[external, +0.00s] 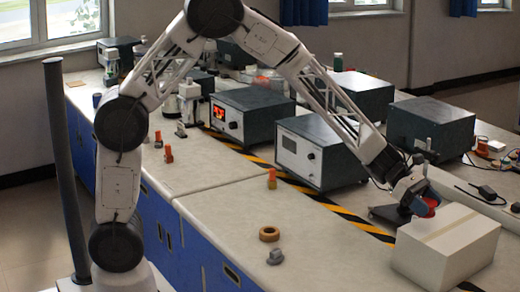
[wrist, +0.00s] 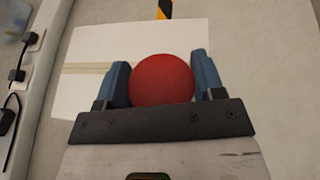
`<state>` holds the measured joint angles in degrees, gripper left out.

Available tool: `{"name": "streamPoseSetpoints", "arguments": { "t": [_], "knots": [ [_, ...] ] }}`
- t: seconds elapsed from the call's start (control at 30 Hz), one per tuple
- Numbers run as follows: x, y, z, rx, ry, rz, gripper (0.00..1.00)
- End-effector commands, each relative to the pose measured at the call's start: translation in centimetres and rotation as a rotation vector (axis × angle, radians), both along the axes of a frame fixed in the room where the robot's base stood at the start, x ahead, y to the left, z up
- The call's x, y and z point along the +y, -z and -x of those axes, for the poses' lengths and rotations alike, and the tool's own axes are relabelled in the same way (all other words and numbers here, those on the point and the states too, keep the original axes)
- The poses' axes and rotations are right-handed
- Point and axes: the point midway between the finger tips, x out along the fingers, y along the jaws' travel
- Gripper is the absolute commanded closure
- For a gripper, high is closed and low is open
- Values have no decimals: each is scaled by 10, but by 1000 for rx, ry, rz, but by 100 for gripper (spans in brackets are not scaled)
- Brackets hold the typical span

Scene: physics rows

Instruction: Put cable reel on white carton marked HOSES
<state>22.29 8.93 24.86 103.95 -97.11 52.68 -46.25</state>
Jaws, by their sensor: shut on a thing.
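My gripper (external: 420,203) is shut on a red, round thing, the cable reel (external: 428,208). In the wrist view the reel (wrist: 162,79) sits between the two blue fingers (wrist: 161,85) as a plain red disc. The white carton (external: 446,254) stands at the front right of the bench, closed, with a tape strip across its top. The gripper and reel are at the carton's far upper edge. In the wrist view the carton (wrist: 100,45) lies behind and below the fingers. I cannot tell whether the reel touches it. No HOSES marking is readable.
Dark instrument boxes (external: 310,150) stand behind a black-and-yellow floor-style stripe (external: 340,213). A tan ring (external: 269,234), a grey part (external: 275,256) and an orange part (external: 272,178) lie on the open bench left of the carton. Black plugs and cables (external: 487,192) lie behind it.

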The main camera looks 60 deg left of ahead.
Motion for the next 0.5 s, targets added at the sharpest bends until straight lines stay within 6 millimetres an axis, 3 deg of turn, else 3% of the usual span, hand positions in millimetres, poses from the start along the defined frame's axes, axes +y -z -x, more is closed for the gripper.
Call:
{"name": "streamPoseSetpoints", "arguments": {
  "t": [0.5],
  "knots": [
    [-36, 7, -59, -1, 0, -1, 62]
  ]
}}
